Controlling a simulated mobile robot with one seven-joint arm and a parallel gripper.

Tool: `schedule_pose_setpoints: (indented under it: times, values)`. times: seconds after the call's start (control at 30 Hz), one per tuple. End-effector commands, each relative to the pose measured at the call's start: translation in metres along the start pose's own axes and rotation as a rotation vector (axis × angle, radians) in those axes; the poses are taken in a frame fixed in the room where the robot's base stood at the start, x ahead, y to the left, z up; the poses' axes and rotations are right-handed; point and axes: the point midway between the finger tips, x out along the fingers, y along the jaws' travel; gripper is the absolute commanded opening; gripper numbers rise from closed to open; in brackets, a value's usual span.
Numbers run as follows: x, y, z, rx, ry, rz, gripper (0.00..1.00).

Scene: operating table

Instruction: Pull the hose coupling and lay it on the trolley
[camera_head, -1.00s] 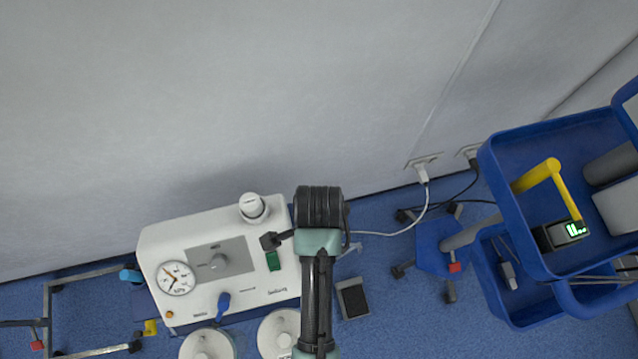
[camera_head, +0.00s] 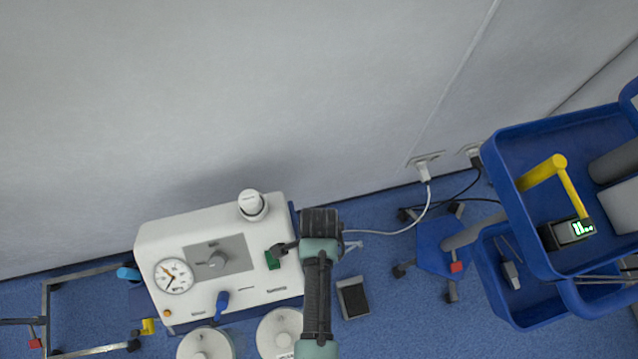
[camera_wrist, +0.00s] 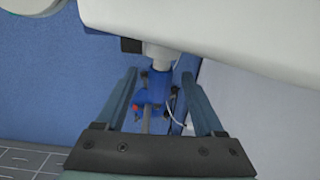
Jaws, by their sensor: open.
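The hose coupling cannot be made out for certain. In the wrist view, a pale stub (camera_wrist: 160,56) sticks out of the white unit, with a blue piece (camera_wrist: 159,78) beyond it that may be the coupling. My gripper (camera_wrist: 160,84) is open, with one finger on each side of that blue piece and nothing visibly held. The blue trolley (camera_head: 508,182) stands at the right.
The unit has a gauge (camera_head: 173,276), a blue lever (camera_head: 222,304) and a white knob (camera_head: 251,204) on top. A yellow-handled device (camera_head: 544,173) is in the trolley's upper tray. White and black cables run to wall sockets (camera_head: 424,166). A pedal (camera_head: 353,299) lies on the floor.

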Motion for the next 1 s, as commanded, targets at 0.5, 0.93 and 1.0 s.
schedule_pose_setpoints:
  times: [0.5,0.93,1.0]
  values:
    - [-0.0005,-0.0001,0.0,0.0,0.0,0.0,0.0]
    - [-0.0005,0.0,0.0,0.0,0.0,0.0,0.0]
    - [-0.0006,-0.0001,0.0,0.0,0.0,0.0,0.0]
